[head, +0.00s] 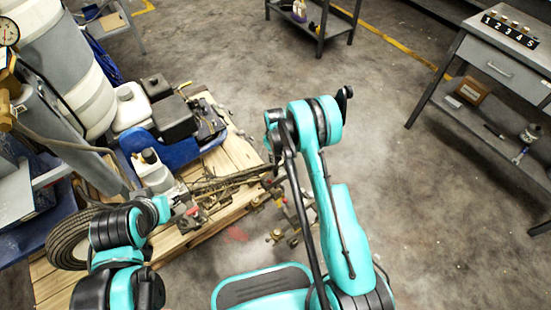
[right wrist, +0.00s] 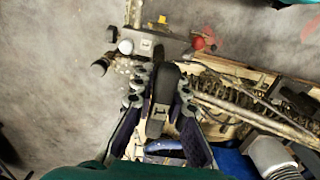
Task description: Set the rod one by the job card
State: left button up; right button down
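The line striper (head: 205,190) lies on a wooden pallet, with a long rod assembly (head: 225,183) running across toward my right gripper. I cannot tell which part is rod one, and no job card is readable. In the head view my right gripper (head: 277,165) is mostly hidden behind its own arm. In the right wrist view its fingers (right wrist: 162,92) flank a dark, rounded lever-like part (right wrist: 163,88); contact on both sides is unclear. A bracket with a pale round knob (right wrist: 125,47) and a red knob (right wrist: 197,43) sits just beyond. My left gripper (head: 182,196) is near the white bottle (head: 152,170), its fingers too small to read.
A grey workbench (head: 500,65) at right carries a number strip (head: 510,30) marked 1 to 5 with small pieces above. A cardboard box (head: 473,91) is on its lower shelf. A hose coil (head: 70,238) lies at left. Floor between pallet and bench is clear.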

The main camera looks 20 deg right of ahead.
jog(key=shift+f, duration=0.1)
notch_tip(320, 180, down, 4)
jog(key=shift+r, duration=0.1)
jog(key=c, duration=1.5)
grip_release()
jog(key=shift+c, duration=0.2)
notch_tip(320, 180, up, 12)
jog(key=shift+r, duration=0.1)
